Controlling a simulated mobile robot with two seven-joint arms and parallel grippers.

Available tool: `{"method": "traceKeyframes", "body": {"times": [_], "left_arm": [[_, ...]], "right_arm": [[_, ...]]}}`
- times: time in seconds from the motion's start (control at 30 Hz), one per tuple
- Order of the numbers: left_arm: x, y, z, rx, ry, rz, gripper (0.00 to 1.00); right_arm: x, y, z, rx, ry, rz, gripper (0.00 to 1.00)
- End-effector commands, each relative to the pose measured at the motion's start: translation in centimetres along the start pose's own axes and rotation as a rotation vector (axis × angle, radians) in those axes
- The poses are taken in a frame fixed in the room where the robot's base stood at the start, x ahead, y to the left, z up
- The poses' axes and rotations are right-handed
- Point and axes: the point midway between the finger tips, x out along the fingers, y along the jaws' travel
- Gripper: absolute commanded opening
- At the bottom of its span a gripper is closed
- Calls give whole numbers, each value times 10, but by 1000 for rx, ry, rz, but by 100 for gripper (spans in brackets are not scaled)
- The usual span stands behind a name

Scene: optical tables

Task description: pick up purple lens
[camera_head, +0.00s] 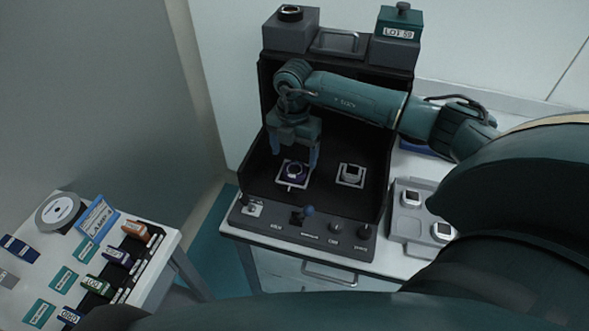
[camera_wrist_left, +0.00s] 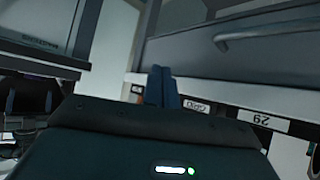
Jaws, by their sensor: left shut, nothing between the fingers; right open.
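The purple lens (camera_head: 293,171) is a dark purple round piece on a small pale square holder, inside the dark open-fronted box (camera_head: 325,205). My right gripper (camera_head: 296,158) reaches into the box from above, fingers pointing down. It is open, with its blue fingertips at the left and right of the lens in the picture. I cannot tell whether they touch it. My left gripper (camera_wrist_left: 163,88) shows in the left wrist view, its blue fingers shut together and empty, near a labelled edge. The purple lens is not clearly seen in that view.
A grey round part (camera_head: 351,173) sits on a second holder to the right in the box. Knobs line the front panel (camera_head: 310,230). A grey tray (camera_head: 408,222) holds square pieces at the right. A white table (camera_head: 170,240) with labelled items stands at lower left.

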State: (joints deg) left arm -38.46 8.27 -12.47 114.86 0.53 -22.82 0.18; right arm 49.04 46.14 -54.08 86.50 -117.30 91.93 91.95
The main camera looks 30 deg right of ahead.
Motion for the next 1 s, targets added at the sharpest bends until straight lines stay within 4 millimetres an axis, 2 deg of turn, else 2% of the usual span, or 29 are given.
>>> {"method": "traceKeyframes", "body": {"times": [0.13, 0.4, 0.7, 1.0], "left_arm": [[-3, -1, -3, 0, -4, -2, 0], [-3, -4, -2, 0, -19, -10, 0], [0, -5, -7, 2, -9, -12, 0], [-1, -4, -7, 1, -8, -11, 0]], "right_arm": [[12, 0, 0, -1, 3, -3, 79], [49, 1, 2, -1, 2, 0, 79], [54, 1, 2, -2, 1, 1, 78], [54, 1, 2, -2, 1, 1, 54]]}}
